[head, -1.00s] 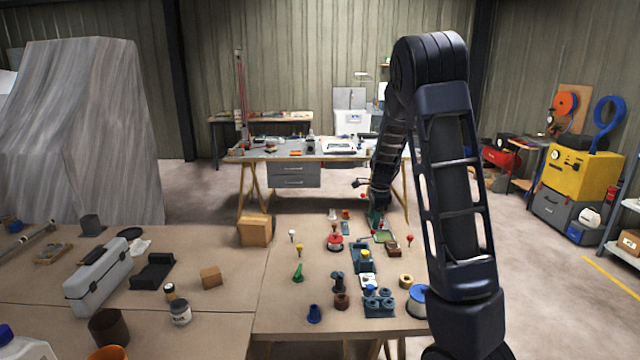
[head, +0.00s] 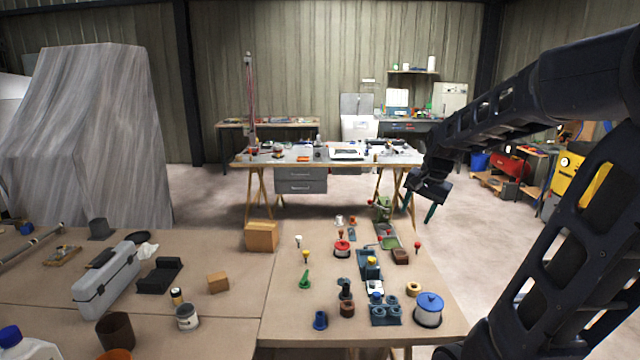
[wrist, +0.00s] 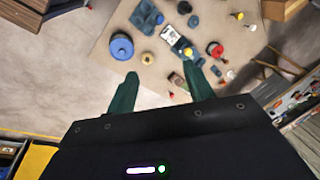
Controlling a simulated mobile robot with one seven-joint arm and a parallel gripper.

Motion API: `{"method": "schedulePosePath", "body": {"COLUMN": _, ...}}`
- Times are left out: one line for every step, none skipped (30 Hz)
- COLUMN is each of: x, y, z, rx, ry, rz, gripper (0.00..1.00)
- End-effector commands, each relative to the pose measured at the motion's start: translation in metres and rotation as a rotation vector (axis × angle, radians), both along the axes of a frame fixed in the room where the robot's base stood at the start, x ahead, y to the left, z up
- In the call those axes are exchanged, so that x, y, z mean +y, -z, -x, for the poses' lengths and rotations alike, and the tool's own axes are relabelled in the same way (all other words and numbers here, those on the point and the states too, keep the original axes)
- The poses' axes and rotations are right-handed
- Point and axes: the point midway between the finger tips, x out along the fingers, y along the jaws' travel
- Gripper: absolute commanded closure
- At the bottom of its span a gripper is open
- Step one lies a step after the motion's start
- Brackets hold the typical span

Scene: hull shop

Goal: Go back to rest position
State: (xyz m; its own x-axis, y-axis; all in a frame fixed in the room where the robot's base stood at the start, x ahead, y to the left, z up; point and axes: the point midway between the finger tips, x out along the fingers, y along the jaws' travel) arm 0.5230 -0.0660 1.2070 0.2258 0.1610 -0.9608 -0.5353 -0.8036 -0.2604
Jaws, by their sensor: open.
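My gripper (head: 431,206) hangs beyond the right edge of the near workbench in the head view, in the air and clear of the objects there. In the wrist view my gripper (wrist: 160,90) shows two green fingers spread apart with nothing between them. The floor and the bench top lie below it. My arm bends in from the right side of the head view.
The near workbench (head: 230,330) carries a blue-lidded pot (head: 429,309), a cardboard box (head: 262,236), a grey toolbox (head: 106,280) and several small parts. A far table (head: 345,160) stands behind. Open floor (head: 475,240) lies to the right of the bench.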

Motion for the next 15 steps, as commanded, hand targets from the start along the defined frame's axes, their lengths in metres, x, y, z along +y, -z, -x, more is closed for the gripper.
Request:
{"method": "schedulePosePath", "body": {"x": -0.002, "y": -0.005, "z": 0.013, "rx": -0.023, "ry": -0.037, "rz": 0.015, "gripper": 0.48}}
{"method": "schedulePosePath", "body": {"x": -0.003, "y": -0.007, "z": 0.02, "rx": -0.036, "ry": -0.065, "rz": 0.027, "gripper": 0.48}}
{"method": "schedulePosePath", "body": {"x": -0.004, "y": -0.01, "z": 0.03, "rx": -0.051, "ry": -0.101, "rz": 0.043, "gripper": 0.48}}
{"method": "schedulePosePath", "body": {"x": -0.005, "y": -0.012, "z": 0.037, "rx": -0.064, "ry": -0.127, "rz": 0.056, "gripper": 0.48}}
{"method": "schedulePosePath", "body": {"x": -0.006, "y": -0.013, "z": 0.044, "rx": -0.076, "ry": -0.154, "rz": 0.07, "gripper": 0.48}}
{"method": "schedulePosePath", "body": {"x": -0.006, "y": -0.015, "z": 0.053, "rx": -0.091, "ry": -0.19, "rz": 0.089, "gripper": 0.48}}
{"method": "schedulePosePath", "body": {"x": -0.007, "y": -0.016, "z": 0.06, "rx": -0.103, "ry": -0.215, "rz": 0.103, "gripper": 0.48}}
{"method": "schedulePosePath", "body": {"x": -0.008, "y": -0.017, "z": 0.067, "rx": -0.114, "ry": -0.24, "rz": 0.118, "gripper": 0.48}}
{"method": "schedulePosePath", "body": {"x": -0.008, "y": -0.018, "z": 0.076, "rx": -0.128, "ry": -0.276, "rz": 0.141, "gripper": 0.48}}
{"method": "schedulePosePath", "body": {"x": -0.009, "y": -0.019, "z": 0.083, "rx": -0.139, "ry": -0.3, "rz": 0.158, "gripper": 0.48}}
{"method": "schedulePosePath", "body": {"x": -0.01, "y": -0.02, "z": 0.089, "rx": -0.149, "ry": -0.326, "rz": 0.174, "gripper": 0.48}}
{"method": "schedulePosePath", "body": {"x": -0.01, "y": -0.02, "z": 0.098, "rx": -0.161, "ry": -0.358, "rz": 0.196, "gripper": 0.48}}
{"method": "schedulePosePath", "body": {"x": -0.011, "y": -0.02, "z": 0.104, "rx": -0.17, "ry": -0.382, "rz": 0.213, "gripper": 0.48}}
{"method": "schedulePosePath", "body": {"x": -0.011, "y": -0.02, "z": 0.11, "rx": -0.176, "ry": -0.402, "rz": 0.23, "gripper": 0.48}}
{"method": "schedulePosePath", "body": {"x": -0.012, "y": -0.02, "z": 0.117, "rx": -0.185, "ry": -0.43, "rz": 0.252, "gripper": 0.48}}
